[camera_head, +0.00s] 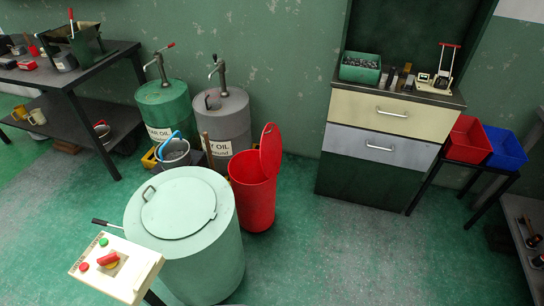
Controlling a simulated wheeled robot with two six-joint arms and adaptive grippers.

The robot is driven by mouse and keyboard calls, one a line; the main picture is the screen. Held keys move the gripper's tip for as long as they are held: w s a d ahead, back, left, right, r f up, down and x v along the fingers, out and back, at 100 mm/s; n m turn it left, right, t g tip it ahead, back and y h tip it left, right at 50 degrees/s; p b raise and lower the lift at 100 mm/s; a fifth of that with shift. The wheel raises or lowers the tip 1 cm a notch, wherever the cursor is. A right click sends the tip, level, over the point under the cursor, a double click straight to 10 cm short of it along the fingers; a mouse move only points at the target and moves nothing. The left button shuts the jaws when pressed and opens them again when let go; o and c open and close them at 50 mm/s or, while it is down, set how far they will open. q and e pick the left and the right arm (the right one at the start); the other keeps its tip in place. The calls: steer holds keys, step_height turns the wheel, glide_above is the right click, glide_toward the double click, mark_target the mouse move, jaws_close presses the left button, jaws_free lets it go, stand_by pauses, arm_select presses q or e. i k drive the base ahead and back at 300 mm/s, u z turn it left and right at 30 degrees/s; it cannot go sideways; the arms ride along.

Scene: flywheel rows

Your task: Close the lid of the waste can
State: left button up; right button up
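A red waste can (254,199) stands on the floor near the middle of the view. Its round red lid (271,151) is open and stands about upright at the can's right rear edge. The can's mouth is uncovered; its contents are too dark to tell. Part of the can's lower left side is hidden behind a pale green drum. Neither of my grippers is in view.
The pale green drum (200,262) with a flat handled lid stands front left of the can. A control box (130,252) is in front. Two oil drums (170,104) stand behind. A drawer cabinet (360,177) is at right. The floor right of the can is clear.

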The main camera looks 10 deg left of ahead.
mark_target(270, 151)
steer(key=u, duration=0.45)
steer(key=k, duration=0.55)
steer(key=z, duration=0.3)
steer(key=i, duration=0.8)
steer(key=z, duration=0.4)
steer(key=i, duration=0.9)
steer(key=u, duration=0.6)
